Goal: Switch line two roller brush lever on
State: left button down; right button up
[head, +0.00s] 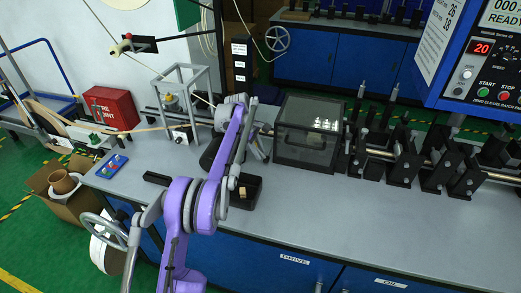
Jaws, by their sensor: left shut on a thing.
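My left arm, purple and grey, rises from the bottom of the head view. Its far end, with the left gripper (238,108), is over the bench between the metal frame stand and the dark see-through box. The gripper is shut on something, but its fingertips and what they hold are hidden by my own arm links. I cannot make out a roller brush lever or its position. My right gripper is not in view.
The see-through box (308,133) stands just right of my gripper. Black roller stands (438,165) line the bench to its right. A black tray (246,190) with a small tan piece sits at the bench front. A metal frame (184,92) stands left. The front right bench top (345,215) is clear.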

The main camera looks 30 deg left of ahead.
pick_arm(q)
jog(key=c, duration=0.9)
grip_release()
jog(key=p+v, duration=0.1)
jog(key=v, duration=0.9)
jog(key=shift+s+a+r, duration=0.15)
jog(key=shift+a+r, duration=0.05)
jog(key=shift+r, duration=0.15)
